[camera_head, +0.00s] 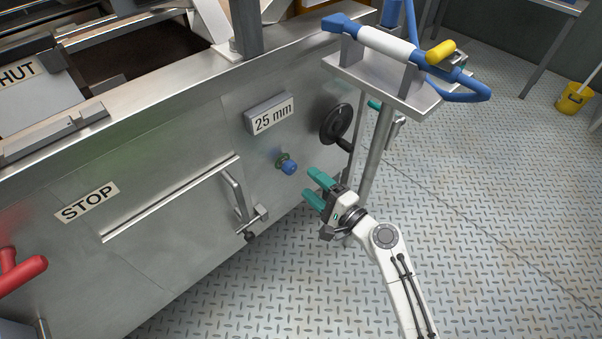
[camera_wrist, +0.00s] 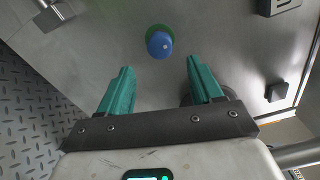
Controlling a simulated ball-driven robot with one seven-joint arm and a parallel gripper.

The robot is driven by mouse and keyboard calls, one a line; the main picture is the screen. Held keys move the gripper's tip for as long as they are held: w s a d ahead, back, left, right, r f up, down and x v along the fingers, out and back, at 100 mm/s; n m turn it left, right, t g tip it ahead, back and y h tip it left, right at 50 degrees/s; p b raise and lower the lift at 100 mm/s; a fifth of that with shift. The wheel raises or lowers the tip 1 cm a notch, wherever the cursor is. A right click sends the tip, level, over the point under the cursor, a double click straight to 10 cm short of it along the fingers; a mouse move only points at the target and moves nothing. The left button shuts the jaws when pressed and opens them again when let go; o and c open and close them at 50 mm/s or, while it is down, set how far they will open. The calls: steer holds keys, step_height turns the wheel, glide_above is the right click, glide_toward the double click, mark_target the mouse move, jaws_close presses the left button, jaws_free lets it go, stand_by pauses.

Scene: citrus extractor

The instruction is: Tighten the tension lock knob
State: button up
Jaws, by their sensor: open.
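A small blue knob (camera_head: 290,167) with a green ring at its base sticks out of the machine's steel front panel. It is likely the tension lock knob, but no label names it. It also shows in the wrist view as a blue knob (camera_wrist: 160,44) at the upper middle. My gripper (camera_head: 314,187) is open and empty, with teal fingers, just right of and below the knob in the head view. In the wrist view the knob lies beyond the gap between the fingertips of my gripper (camera_wrist: 158,72), apart from both.
A "25 mm" plate (camera_head: 270,117) and a black handwheel (camera_head: 337,123) are mounted near the knob. A metal handle (camera_head: 234,195) stands out to its left. A post-mounted tray (camera_head: 375,76) with a blue hose tool (camera_head: 388,45) stands at right. Floor at right is mostly clear.

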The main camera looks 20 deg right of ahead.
steer(key=shift+v, duration=1.5)
